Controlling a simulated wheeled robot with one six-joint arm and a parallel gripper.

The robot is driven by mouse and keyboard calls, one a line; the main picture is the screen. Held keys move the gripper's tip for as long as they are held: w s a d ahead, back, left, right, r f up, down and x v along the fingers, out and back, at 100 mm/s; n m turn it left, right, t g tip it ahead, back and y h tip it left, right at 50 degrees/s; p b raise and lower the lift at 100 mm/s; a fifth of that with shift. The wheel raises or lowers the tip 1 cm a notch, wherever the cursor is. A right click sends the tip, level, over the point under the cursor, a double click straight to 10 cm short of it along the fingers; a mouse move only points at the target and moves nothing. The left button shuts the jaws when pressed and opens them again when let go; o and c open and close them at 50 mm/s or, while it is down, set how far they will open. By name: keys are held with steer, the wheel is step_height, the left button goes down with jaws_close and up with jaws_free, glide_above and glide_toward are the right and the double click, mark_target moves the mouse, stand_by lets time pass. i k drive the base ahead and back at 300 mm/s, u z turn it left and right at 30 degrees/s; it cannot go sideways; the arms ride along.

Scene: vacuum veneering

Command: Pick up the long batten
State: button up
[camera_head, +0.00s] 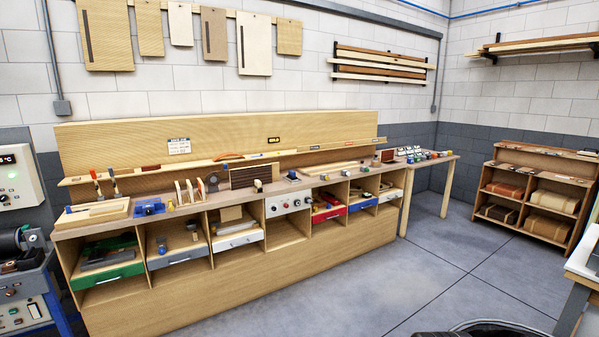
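Several long thin strips of light and dark wood lie on a wall rack (380,69) above the right part of the bench. More long light boards (540,46) lie on a bracket shelf at the upper right. A long narrow wooden ledge runs along the bench's back panel, with small items on it. I cannot tell which of these long pieces is the long batten. My gripper is not in view.
A long wooden workbench (170,292) with cubbies and coloured drawers stands along the back wall, its top crowded with tools. A low shelf unit (540,190) with wrapped bundles stands at the right. The grey floor (370,285) between is clear. A machine (25,255) is at the left edge.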

mark_target(316, 170)
steer(key=u, duration=0.45)
steer(key=i, duration=1.45)
steer(key=z, duration=0.3)
steer(key=i, duration=1.15)
steer(key=z, duration=0.45)
steer(key=i, duration=1.7)
steer(key=z, duration=1)
steer(key=k, duration=1.2)
steer(key=z, duration=0.95)
steer(key=i, duration=0.9)
steer(key=u, duration=0.2)
